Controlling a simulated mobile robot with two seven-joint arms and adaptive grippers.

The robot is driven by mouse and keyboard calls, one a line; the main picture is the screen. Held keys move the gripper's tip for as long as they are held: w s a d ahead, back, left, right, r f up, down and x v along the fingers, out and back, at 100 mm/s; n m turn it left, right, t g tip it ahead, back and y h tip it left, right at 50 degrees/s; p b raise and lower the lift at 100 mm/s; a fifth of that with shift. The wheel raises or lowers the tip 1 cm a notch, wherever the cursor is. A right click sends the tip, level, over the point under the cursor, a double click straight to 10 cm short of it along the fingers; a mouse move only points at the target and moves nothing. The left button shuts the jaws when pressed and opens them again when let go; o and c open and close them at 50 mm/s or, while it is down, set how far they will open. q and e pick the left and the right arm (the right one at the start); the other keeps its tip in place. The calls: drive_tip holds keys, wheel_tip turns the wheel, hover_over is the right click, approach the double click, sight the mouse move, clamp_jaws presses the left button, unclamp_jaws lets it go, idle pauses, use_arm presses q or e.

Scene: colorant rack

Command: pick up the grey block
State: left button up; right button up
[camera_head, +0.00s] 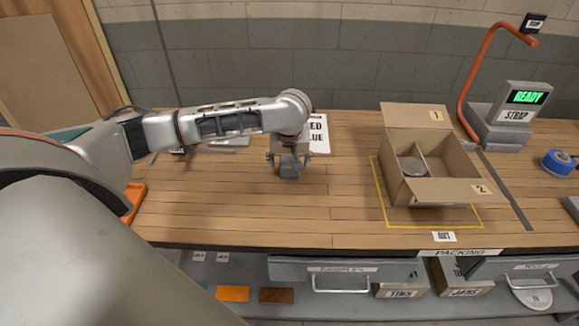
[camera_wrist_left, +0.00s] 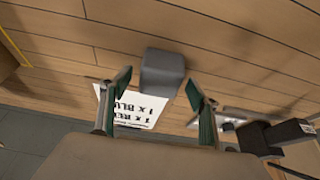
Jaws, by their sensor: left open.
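The grey block (camera_head: 289,170) is small and dark grey, and stands on the wooden bench left of the middle in the head view. In the left wrist view the block (camera_wrist_left: 163,70) shows near the centre, between and slightly beyond the two green-padded fingertips. My left gripper (camera_head: 288,158) points down over the block and is open. Its fingers (camera_wrist_left: 159,84) lie either side of the block with a visible gap on each side. I cannot tell how far above the bench the fingertips are. My right gripper is not in view.
A printed order sheet (camera_head: 319,135) lies just behind the gripper. A strapping machine (camera_head: 500,125) and blue tape roll (camera_head: 558,163) are farther right. The bench between is clear.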

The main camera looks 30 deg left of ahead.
sight(289, 160)
use_arm(q)
drive_tip(key=shift+w+f, duration=0.2)
drive_tip(key=shift+f, duration=0.25)
drive_tip(key=shift+a, duration=0.1)
drive_tip(key=c, duration=0.9)
wheel_tip(289, 160, up, 20)
